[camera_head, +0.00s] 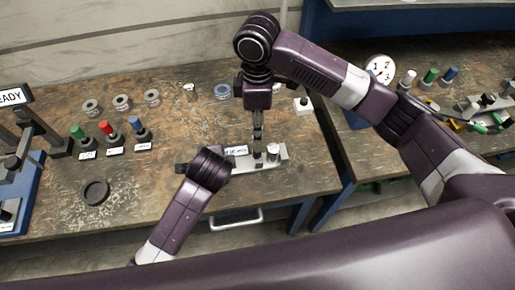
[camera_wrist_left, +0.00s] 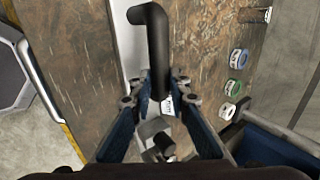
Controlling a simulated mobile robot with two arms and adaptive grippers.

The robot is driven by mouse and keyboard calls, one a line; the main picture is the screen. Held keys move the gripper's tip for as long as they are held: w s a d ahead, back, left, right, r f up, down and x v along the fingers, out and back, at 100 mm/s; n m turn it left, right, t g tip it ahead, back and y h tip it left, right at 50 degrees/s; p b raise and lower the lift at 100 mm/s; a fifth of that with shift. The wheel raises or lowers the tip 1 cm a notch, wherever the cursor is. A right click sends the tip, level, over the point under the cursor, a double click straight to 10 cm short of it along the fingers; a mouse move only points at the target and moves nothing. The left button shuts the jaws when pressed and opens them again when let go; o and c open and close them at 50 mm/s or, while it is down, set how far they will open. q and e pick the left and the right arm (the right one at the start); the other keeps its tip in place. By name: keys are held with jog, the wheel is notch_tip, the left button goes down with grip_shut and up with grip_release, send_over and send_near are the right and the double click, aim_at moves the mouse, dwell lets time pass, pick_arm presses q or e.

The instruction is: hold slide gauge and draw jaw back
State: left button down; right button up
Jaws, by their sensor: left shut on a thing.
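The slide gauge (camera_head: 284,155) is a pale metal bar lying on the brown bench, with a white label (camera_head: 236,151) and an upright silver post (camera_head: 273,150). My left gripper reaches it from the front left; its wrist covers the gauge's left part in the head view. In the left wrist view my left gripper (camera_wrist_left: 161,86) is shut on a black bent handle (camera_wrist_left: 158,45). A grey block (camera_wrist_left: 152,130) with a dark knob shows just below the fingers. My right gripper (camera_head: 257,150) points straight down onto the gauge beside the post; its small fingers do not show whether they grip.
Green, red and blue capped pegs (camera_head: 106,129) stand at left, with rings (camera_head: 122,102) behind and a black ring (camera_head: 95,191) in front. A blue stand with a READY sign (camera_head: 12,96) is far left. A white block (camera_head: 303,106) stands behind the gauge. The front-left bench is mostly clear.

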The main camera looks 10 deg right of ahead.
aim_at(257, 149)
notch_tip(257, 149, down, 12)
jog(key=shift+r, duration=0.15)
dwell(0.4)
grip_shut()
